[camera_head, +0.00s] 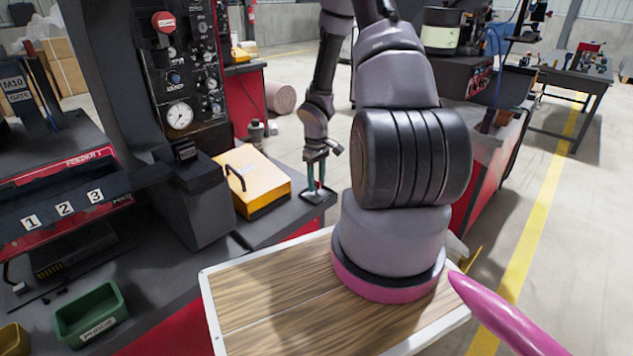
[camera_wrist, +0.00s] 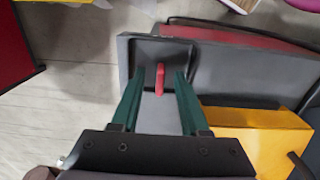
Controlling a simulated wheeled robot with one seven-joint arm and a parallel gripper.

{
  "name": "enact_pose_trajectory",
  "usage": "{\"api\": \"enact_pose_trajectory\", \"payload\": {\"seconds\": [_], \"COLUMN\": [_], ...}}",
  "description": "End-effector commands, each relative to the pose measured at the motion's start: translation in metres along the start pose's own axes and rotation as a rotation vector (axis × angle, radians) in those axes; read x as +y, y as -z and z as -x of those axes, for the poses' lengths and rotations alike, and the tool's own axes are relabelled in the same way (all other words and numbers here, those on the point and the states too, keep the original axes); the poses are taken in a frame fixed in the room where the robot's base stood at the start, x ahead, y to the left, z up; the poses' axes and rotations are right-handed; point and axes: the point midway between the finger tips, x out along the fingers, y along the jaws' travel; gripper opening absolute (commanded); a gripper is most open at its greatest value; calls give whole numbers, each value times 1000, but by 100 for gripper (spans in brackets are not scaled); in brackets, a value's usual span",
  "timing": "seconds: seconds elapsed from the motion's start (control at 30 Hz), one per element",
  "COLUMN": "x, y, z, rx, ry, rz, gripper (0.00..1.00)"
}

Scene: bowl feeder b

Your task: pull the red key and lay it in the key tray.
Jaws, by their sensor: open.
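My gripper (camera_head: 315,188) points down at the far end of the dark bench, with its two green fingers apart. In the head view only a sliver of red shows between the fingers.
A yellow box with a black handle (camera_head: 250,180) stands close beside the gripper; it also shows in the wrist view (camera_wrist: 262,135). A control panel with a gauge (camera_head: 180,115) rises behind it. A green bin marked PURGE (camera_head: 90,315) sits at the front left.

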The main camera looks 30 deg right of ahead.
Motion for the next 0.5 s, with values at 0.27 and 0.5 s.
{"api": "enact_pose_trajectory", "payload": {"seconds": [0.27, 0.5], "x": [2, 1], "y": [1, 0], "z": [40, 86], "rx": [5, 2], "ry": [-3, -2], "rz": [-2, -3], "gripper": [45, 45]}}
